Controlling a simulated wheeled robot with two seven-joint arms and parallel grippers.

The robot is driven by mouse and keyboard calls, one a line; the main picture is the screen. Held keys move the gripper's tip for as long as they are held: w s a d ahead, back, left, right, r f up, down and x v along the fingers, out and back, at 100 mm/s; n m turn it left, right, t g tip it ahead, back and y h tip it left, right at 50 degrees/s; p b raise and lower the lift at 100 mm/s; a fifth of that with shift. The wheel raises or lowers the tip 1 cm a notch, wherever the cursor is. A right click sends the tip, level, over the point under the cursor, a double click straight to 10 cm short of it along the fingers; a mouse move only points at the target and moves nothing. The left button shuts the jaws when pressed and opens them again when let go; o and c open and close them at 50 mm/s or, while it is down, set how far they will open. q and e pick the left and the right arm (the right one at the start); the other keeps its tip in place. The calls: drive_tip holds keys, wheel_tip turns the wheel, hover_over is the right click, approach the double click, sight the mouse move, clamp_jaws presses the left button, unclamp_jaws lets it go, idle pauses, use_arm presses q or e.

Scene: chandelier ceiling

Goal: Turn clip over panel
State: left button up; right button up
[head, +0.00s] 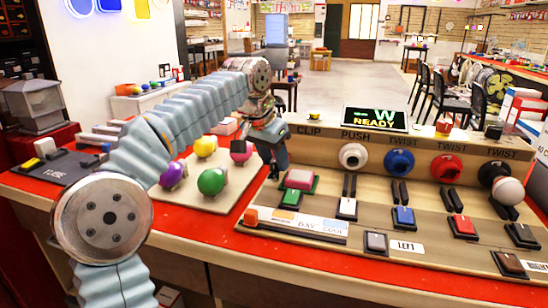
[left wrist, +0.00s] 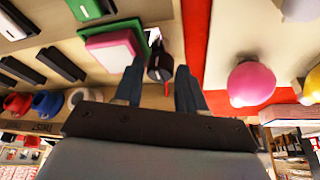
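The wooden panel (head: 330,132) stands at the back of the red-edged table, with CLIP, PUSH and TWIST labels along its top. My left gripper (head: 275,166) points down at the panel's left end, under the CLIP label, and hides what is there. In the left wrist view my left gripper (left wrist: 160,88) has its two dark fingers spread apart. A small black piece with a red tip, perhaps the clip (left wrist: 160,64), shows between or just beyond the fingertips. I cannot tell whether they touch it. My right gripper is in neither view.
A pink block on a green base (head: 299,180) is close beside the gripper; it shows in the left wrist view (left wrist: 112,48). A pale board (head: 222,187) holds coloured balls on the left. White, blue and red knobs line the panel; several switches lie before it.

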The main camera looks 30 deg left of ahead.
use_arm(q)
clamp_jaws()
drive_tip(key=shift+r+n, duration=0.1)
drive_tip(key=shift+n, duration=0.2)
drive_tip(key=shift+d+r+n+y+p, duration=0.1)
drive_tip(key=shift+n+y+p, duration=0.3)
drive_tip(key=shift+n+p, duration=0.45)
drive_tip(key=n+y, duration=0.1)
drive_tip(key=n, duration=0.1)
drive_tip(key=shift+d+n+p, duration=0.1)
drive_tip(key=shift+n+p, duration=0.2)
drive_tip(key=shift+n, duration=0.05)
drive_tip(key=n+y, duration=0.1)
drive_tip(key=n, duration=0.2)
drive_tip(key=n+g+y, duration=0.1)
drive_tip(key=n, duration=0.2)
drive_tip(key=shift+w+d, duration=0.15)
drive_tip(key=n+g, duration=0.1)
drive_tip(key=n, duration=0.2)
drive_tip(key=n+g+y, duration=0.1)
drive_tip(key=n, duration=0.2)
drive_tip(key=shift+w+n+g, duration=0.15)
drive_tip(key=shift+n+g, duration=0.15)
drive_tip(key=shift+n, duration=0.1)
